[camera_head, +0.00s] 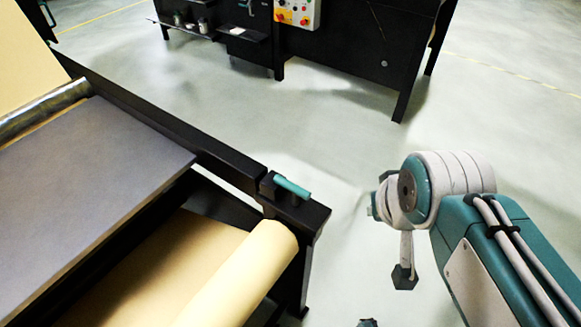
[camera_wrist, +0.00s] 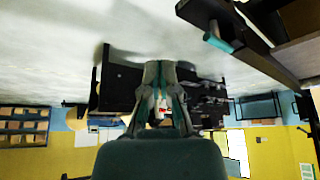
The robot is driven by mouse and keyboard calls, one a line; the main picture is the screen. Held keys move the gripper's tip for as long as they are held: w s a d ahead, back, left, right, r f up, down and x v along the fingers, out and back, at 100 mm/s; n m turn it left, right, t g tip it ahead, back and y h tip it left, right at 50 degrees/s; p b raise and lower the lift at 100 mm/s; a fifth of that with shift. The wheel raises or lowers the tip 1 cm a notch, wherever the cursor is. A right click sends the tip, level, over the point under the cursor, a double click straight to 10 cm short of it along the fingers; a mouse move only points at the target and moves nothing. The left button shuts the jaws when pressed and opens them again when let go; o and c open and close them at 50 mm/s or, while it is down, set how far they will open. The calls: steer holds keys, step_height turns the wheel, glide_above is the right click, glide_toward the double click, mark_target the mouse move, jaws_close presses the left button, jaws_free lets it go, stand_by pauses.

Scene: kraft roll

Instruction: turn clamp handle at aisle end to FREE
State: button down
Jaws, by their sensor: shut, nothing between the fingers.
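The clamp handle (camera_head: 292,187) is a short teal bar on a black block at the near end of the black frame rail, above the end of the kraft roll (camera_head: 240,275). It also shows in the wrist view as a teal bar (camera_wrist: 217,42) at upper right, where the picture is upside down. No FREE marking can be read. My gripper (camera_wrist: 161,66) is at the centre of the wrist view, its fingertips together and empty. It is apart from the handle. In the head view my arm is right of the handle, and the fingers are mostly hidden by my wrist.
The black frame (camera_head: 165,125) with a grey tabletop (camera_head: 90,165) fills the left. A black machine bench with a control panel (camera_head: 298,12) stands at the back. The pale floor (camera_head: 330,130) between frame, bench and arm is clear.

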steer(key=w+a+r+m+g+y, duration=0.1)
steer(key=w+a+r+m+g, duration=0.1)
steer(key=w, duration=0.4)
steer(key=w+a+r+m+g, duration=0.1)
steer(key=w+r+m+g, duration=0.1)
steer(key=w, duration=0.5)
steer(key=w+a+f+m+g+y, duration=0.1)
steer(key=w+a+f+m+g, duration=0.2)
steer(key=w, duration=0.8)
steer(key=shift+a+f+g, duration=0.5)
steer(key=shift+a+f, duration=0.3)
steer(key=shift+a, duration=0.3)
steer(key=shift+w, duration=0.1)
steer(key=shift+s+a+f, duration=0.7)
steer(key=shift+s+f, duration=0.2)
steer(key=shift+f, duration=0.85)
steer(key=shift+s+a+f, duration=0.75)
steer(key=shift+s+f, duration=0.15)
steer(key=shift+f, duration=0.8)
steer(key=shift+s+a+f, duration=0.7)
steer(key=shift+s+f, duration=0.2)
steer(key=shift+f, duration=0.85)
